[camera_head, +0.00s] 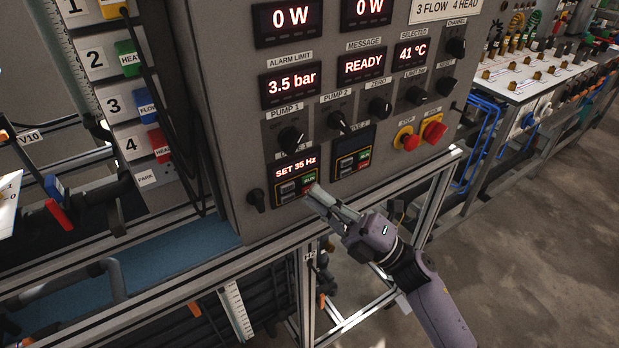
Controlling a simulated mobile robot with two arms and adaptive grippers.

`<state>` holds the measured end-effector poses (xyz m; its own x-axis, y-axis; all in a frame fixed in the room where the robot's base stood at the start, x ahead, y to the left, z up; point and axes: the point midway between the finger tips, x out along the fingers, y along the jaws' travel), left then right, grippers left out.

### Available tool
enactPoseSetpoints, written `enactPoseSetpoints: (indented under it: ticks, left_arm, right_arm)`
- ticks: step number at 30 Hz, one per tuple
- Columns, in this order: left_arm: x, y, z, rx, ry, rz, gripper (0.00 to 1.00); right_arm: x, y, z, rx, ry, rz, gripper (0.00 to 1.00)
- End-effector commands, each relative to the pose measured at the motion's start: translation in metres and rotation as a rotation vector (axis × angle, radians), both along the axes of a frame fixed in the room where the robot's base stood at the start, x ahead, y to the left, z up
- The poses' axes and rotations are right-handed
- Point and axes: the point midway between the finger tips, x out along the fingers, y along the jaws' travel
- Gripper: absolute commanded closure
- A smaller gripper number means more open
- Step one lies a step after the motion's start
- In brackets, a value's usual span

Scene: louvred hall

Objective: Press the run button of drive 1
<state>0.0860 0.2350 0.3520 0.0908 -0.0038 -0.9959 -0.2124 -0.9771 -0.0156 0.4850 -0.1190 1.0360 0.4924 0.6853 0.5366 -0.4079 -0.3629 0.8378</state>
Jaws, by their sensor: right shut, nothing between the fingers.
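The drive 1 unit (284,188) is the left of two small drive panels low on the grey control cabinet. Its red-lit display (296,168) reads "SET 35 Hz". Its green run button (309,179) shows at the right of its keypad. My right gripper (313,194) is shut and empty, coming up from the lower right. Its fingertips are at the lower right corner of drive 1, just below the green button. They cover part of the keys there. I cannot tell whether they touch the panel. My left gripper is not in view.
The second drive (352,153) sits just right, with a dark display. Several black knobs (291,140) are above. A red stop button (408,140) and a red rotary switch (433,131) are at the right. A metal frame rail (404,181) runs below the cabinet.

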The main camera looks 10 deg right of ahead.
Motion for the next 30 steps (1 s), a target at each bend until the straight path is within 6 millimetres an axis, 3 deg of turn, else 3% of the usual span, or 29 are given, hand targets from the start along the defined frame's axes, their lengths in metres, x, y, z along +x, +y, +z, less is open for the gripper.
enactPoseSetpoints:
  ticks: [30]
  left_arm:
    - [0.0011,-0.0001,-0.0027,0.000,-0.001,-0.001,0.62]
  right_arm:
    - [0.0079,0.0030,0.0003,0.000,0.000,0.001,1.00]
